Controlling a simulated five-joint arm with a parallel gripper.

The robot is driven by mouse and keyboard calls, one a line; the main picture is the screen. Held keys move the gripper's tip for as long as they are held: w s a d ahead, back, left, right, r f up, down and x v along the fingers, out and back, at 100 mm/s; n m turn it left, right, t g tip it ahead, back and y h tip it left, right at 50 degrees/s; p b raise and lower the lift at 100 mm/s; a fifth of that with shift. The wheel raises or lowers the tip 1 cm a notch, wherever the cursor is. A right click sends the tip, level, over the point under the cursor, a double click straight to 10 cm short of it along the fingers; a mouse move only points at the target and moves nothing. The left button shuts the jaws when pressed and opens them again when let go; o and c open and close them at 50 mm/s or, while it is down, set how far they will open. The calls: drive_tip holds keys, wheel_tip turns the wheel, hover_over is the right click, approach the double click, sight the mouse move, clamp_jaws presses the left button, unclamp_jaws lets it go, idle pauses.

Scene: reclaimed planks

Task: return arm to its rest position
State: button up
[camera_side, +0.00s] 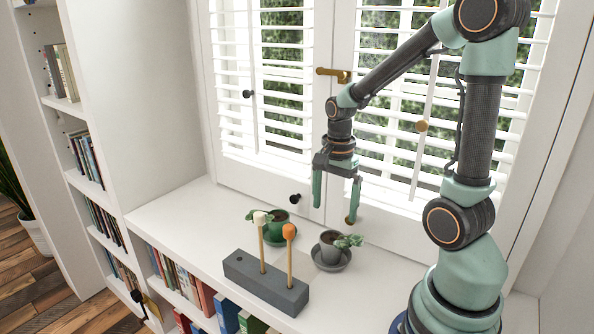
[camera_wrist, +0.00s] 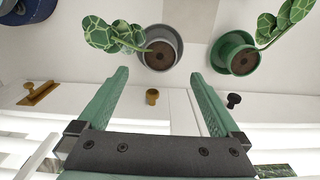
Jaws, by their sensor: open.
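My arm stands at the right of the side view, and my gripper (camera_side: 334,205) hangs pointing down above the white sill, near the window. Its two green fingers are apart with nothing between them. In the wrist view my gripper (camera_wrist: 160,85) is also open and empty. A grey pot (camera_side: 329,243) with a leafy plant stands on a dark saucer below and in front of the fingers, apart from them. It also shows in the wrist view (camera_wrist: 176,36), beyond the fingertips.
A green pot (camera_side: 277,220) with a plant stands left of the grey one. A dark block (camera_side: 266,284) holds two upright sticks with white and orange tops. The shuttered window (camera_side: 270,75) is close behind my gripper. Bookshelves (camera_side: 85,160) are at left. The sill's left part is clear.

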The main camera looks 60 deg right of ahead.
drive_tip(key=a+r+n+t, duration=0.5)
drive_tip(key=a+r+n, duration=0.6)
drive_tip(key=n, duration=0.7)
drive_tip(key=shift+a+t, duration=0.3)
drive_tip(key=shift+a, duration=0.6)
drive_tip(key=m+g, duration=0.6)
drive_tip(key=m, duration=0.3)
hover_over(332, 240)
drive_tip(key=a, duration=0.1)
wheel_tip(332, 240, down, 10)
drive_tip(key=f, duration=0.5)
drive_tip(key=shift+s+a+f, duration=0.15)
drive_tip(key=shift+s+f, duration=0.2)
drive_tip(key=shift+s, duration=0.05)
drive_tip(key=shift+w+d+f, duration=0.1)
drive_tip(key=shift+d+f, duration=0.1)
drive_tip(key=shift+f, duration=1.25)
drive_tip(key=shift+w+d+f, duration=0.1)
drive_tip(key=shift+d+f, duration=0.05)
drive_tip(key=shift+f, duration=1.25)
